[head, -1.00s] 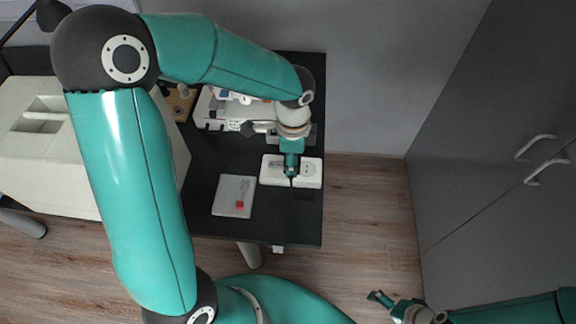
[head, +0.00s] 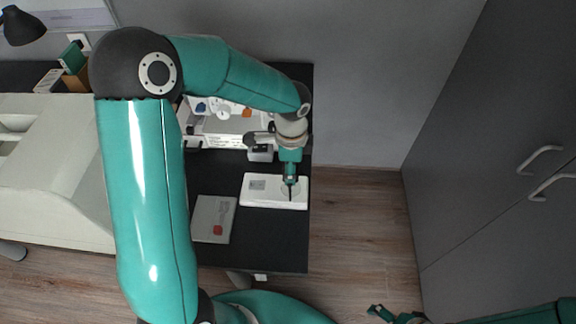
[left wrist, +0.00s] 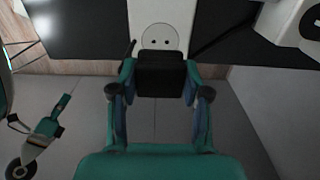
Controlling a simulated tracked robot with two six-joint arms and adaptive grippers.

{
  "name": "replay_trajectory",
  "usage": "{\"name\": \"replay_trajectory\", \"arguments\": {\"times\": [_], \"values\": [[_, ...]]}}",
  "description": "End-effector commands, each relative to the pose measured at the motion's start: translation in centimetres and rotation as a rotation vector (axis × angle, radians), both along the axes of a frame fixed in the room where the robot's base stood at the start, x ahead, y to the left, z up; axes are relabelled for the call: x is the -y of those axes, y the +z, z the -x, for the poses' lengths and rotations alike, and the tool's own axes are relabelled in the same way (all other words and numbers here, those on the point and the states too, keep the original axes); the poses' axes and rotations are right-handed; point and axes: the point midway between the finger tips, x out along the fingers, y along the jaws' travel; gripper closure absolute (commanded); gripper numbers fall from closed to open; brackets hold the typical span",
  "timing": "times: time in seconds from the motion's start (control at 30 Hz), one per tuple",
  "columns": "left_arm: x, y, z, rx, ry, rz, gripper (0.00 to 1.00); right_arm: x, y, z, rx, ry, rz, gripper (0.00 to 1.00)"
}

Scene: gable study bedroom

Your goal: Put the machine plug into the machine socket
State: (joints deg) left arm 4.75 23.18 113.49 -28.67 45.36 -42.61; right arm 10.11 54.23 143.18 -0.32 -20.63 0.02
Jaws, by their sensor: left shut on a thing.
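My left gripper (head: 290,181) is shut on the black machine plug (left wrist: 161,74), which shows between its fingers in the left wrist view. In the head view a thin dark piece at its tip lies over the right part of the white socket block (head: 262,201). The round machine socket (left wrist: 160,38), with two holes, shows just beyond the plug in the left wrist view. The plug appears apart from it; its pins are hidden. My right gripper (head: 380,313) is at the bottom edge of the head view, away from the desk; its jaws are unclear.
A grey plate with a red button (head: 217,230) lies left of the block on the black desk (head: 265,240). A white machine (head: 215,130) stands behind. A big cream box (head: 50,190) is at left. Grey cupboards (head: 500,150) stand right, with open floor between.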

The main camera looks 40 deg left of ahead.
Motion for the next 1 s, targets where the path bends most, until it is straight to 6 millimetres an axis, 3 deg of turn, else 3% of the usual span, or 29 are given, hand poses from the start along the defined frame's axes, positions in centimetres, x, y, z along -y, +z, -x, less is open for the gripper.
{"name": "replay_trajectory", "arguments": {"times": [0.6,1.0], "values": [[0.1,-5.0,-0.1,0.000,-0.002,0.000,0.83,0.0,-4.0,0.0,0.000,0.000,0.000,0.00],[0.0,-5.4,0.0,0.000,-0.001,0.000,0.83,0.0,-4.3,0.0,0.000,0.000,0.000,0.00]]}}
